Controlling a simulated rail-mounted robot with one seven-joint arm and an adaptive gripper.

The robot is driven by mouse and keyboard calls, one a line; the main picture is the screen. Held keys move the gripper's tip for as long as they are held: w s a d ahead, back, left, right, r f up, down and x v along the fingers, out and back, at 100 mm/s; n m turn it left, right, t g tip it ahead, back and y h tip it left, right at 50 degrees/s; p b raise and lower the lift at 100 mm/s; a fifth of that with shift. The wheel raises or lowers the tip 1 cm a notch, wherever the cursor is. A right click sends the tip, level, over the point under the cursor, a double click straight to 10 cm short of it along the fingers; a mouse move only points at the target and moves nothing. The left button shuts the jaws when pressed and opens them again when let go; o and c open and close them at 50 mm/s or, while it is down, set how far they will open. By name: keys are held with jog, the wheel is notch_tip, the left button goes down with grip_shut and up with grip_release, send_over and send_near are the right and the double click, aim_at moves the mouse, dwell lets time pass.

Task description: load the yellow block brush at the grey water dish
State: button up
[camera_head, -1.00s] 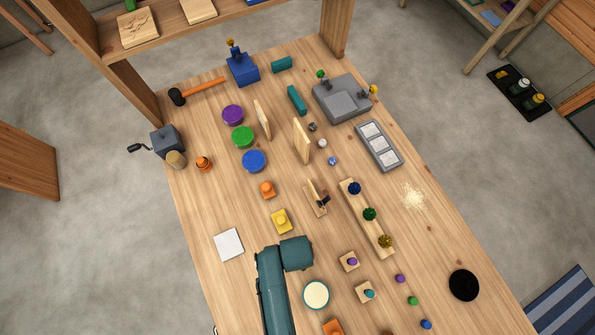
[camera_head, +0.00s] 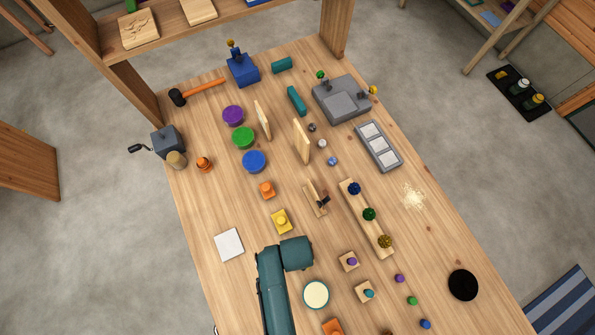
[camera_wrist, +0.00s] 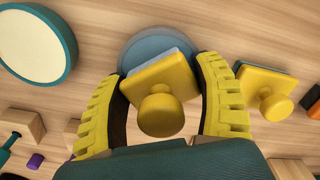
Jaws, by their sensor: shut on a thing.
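My gripper (camera_wrist: 160,84) is shut on the yellow block brush (camera_wrist: 162,112), with one finger on each side of it. The brush has a round knob facing the camera and a pale pad at its far edge. The grey water dish (camera_wrist: 133,52) is a round blue-grey disc just beyond and partly behind the brush. I cannot tell whether the pad touches the dish. In the head view my arm hides the gripper, the held brush and the dish. A second yellow knobbed block (camera_wrist: 268,92) sits right of the gripper; it also shows in the head view (camera_head: 281,222).
A cream round dish with a teal rim (camera_head: 316,294) stands right of my arm, at upper left in the wrist view (camera_wrist: 38,45). A white square (camera_head: 229,244) lies left of the arm. Orange blocks (camera_head: 267,189) and small knobbed wooden blocks (camera_head: 349,261) stand nearby.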

jog(key=shift+s+f, duration=0.15)
notch_tip(320, 180, up, 7)
jog(key=p, duration=0.8)
jog(key=shift+r, duration=0.2)
jog(key=shift+f, duration=0.1)
